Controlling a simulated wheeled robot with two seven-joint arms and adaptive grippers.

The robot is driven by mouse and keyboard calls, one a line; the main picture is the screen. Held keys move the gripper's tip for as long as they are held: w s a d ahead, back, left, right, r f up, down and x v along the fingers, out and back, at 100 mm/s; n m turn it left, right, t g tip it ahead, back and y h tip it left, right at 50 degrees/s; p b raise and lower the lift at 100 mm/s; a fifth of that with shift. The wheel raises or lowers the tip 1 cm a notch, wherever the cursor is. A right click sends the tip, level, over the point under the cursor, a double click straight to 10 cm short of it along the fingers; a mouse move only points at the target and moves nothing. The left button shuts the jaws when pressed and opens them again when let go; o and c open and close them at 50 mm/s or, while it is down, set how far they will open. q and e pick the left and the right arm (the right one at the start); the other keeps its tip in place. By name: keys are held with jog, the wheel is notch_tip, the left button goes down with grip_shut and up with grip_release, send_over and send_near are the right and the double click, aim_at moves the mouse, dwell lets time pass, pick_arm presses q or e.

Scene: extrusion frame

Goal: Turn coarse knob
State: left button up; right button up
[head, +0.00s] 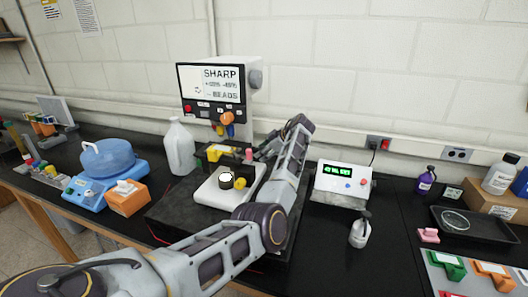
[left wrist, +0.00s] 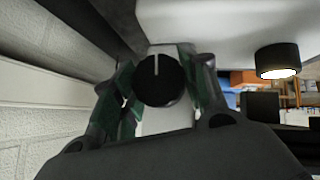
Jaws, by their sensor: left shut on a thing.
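The coarse knob (left wrist: 160,72) is a round black knob with a white line pointing up in the left wrist view. My left gripper (left wrist: 160,88) has a green-lined finger on each side of it and is shut on it. In the head view my left arm reaches across the front to the right side of the microscope (head: 207,192), with the gripper (head: 264,151) beside its stand. The knob is hidden there behind my gripper and arm. My right gripper is in neither view.
The microscope's screen (head: 212,82) stands above its stage. A black lamp with a lit end (left wrist: 278,60) is right of the knob in the wrist view. A box with a green display (head: 343,182) and a small bottle (head: 360,230) stand right of my arm. A white jug (head: 180,148) stands left.

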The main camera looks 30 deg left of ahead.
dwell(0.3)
pick_arm(q)
jog(key=o, duration=1)
jog(key=shift+v, duration=6.05)
jog(key=shift+w, duration=0.15)
